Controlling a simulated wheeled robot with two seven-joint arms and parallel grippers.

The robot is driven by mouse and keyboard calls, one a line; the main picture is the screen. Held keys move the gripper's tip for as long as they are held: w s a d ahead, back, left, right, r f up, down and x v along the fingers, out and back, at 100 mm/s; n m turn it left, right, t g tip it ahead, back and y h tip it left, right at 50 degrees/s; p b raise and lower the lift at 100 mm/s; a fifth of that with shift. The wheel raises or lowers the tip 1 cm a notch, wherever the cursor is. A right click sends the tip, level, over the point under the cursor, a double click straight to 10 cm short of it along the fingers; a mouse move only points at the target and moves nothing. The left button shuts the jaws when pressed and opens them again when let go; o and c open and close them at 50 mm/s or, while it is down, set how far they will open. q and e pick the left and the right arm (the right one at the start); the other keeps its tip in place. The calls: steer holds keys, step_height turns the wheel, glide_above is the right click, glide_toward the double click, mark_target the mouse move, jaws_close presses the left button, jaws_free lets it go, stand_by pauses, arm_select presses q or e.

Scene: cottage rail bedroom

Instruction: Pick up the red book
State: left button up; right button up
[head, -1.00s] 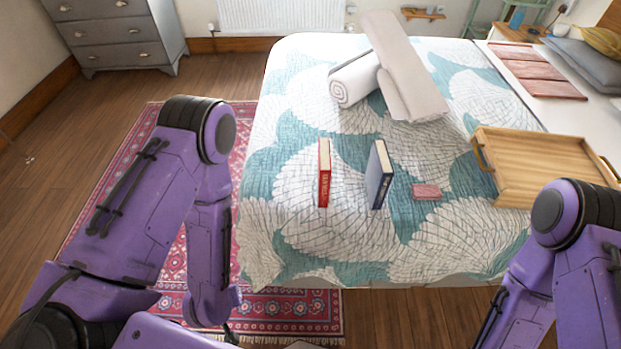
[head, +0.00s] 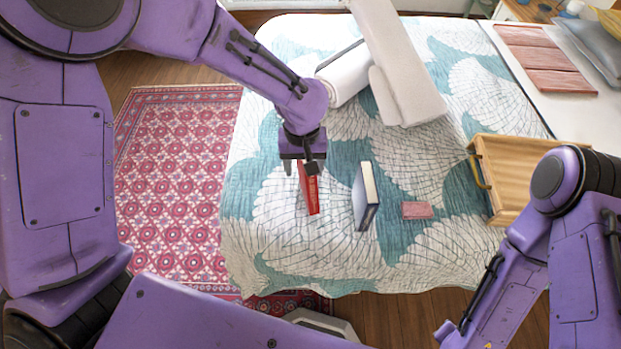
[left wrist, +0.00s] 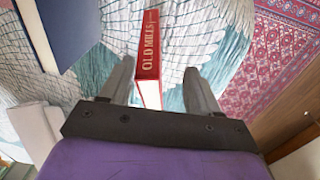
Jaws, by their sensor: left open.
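The red book (head: 309,190) stands on its edge on the bed, its upper part partly hidden by my left gripper in the head view. My left gripper (head: 302,170) is open just above the book. In the left wrist view the red book (left wrist: 149,60) shows its spine with "OLD MILLS" between the two spread fingers (left wrist: 160,85), with a gap on each side. I see no contact. My right arm is at the lower right of the head view, but its gripper cannot be made out.
A blue book (head: 365,197) stands close to the right of the red one. A small pink box (head: 417,210) lies further right. A wooden tray (head: 510,165) is on the bed's right side. Rolled and folded towels (head: 400,70) lie behind. The quilt (head: 300,255) is clear in front.

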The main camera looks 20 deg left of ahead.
arm_select(q)
step_height(320, 180, down, 10)
steer(key=p, duration=0.1)
steer(key=shift+s, duration=0.2)
steer(key=shift+r, duration=0.1)
jaws_close()
